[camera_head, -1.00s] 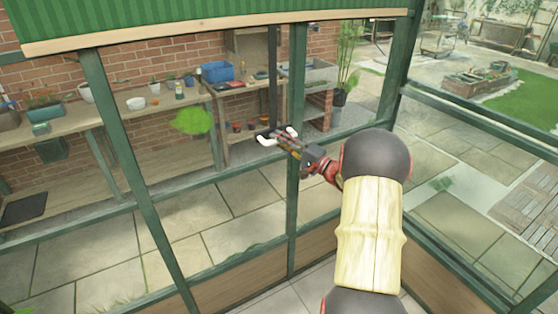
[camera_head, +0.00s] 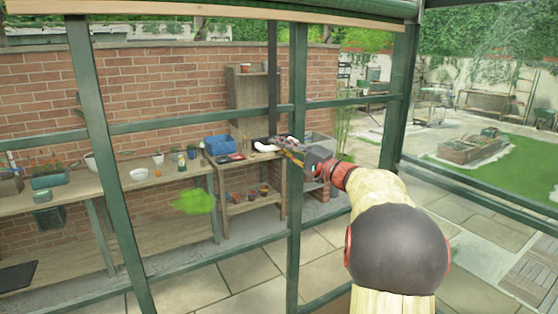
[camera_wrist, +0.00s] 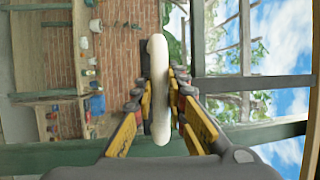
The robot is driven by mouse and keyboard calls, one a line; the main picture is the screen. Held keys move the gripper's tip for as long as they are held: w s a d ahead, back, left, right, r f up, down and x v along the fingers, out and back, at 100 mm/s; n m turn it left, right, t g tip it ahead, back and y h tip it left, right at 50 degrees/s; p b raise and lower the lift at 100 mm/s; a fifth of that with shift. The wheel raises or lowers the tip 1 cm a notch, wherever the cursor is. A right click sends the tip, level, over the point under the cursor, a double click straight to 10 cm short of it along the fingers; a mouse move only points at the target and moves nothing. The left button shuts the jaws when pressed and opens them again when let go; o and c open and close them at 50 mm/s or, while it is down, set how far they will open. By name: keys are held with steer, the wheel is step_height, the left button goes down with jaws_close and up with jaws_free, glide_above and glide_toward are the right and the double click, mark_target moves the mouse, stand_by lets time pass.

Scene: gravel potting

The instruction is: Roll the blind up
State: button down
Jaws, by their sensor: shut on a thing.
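The green blind (camera_head: 370,8) shows only as a narrow strip along the top edge of the head view, with a pale wooden bar (camera_head: 230,11) along its lower edge. Its upper part is out of frame. My gripper (camera_head: 275,146) is in front of the window, well below the bar. It is shut on a white handle (camera_head: 264,147), which shows as a long pale bar between the two fingers in the wrist view (camera_wrist: 159,60). A thin dark vertical strip (camera_head: 272,75) runs above the gripper; I cannot tell whether it joins the handle.
Green window frame posts (camera_head: 92,130) and crossbars stand close around my arm. Beyond the glazing are a potting bench (camera_head: 120,190) with pots, a blue box (camera_head: 219,144), a brick wall (camera_head: 170,80) and a paved yard.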

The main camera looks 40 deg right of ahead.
steer(key=shift+r, duration=0.45)
steer(key=c, duration=1.8)
jaws_free()
steer(key=shift+o, duration=0.2)
steer(key=shift+f, duration=0.1)
steer(key=shift+s, duration=0.15)
steer(key=v, duration=1.1)
steer(key=shift+s, duration=0.35)
steer(key=shift+d, duration=0.15)
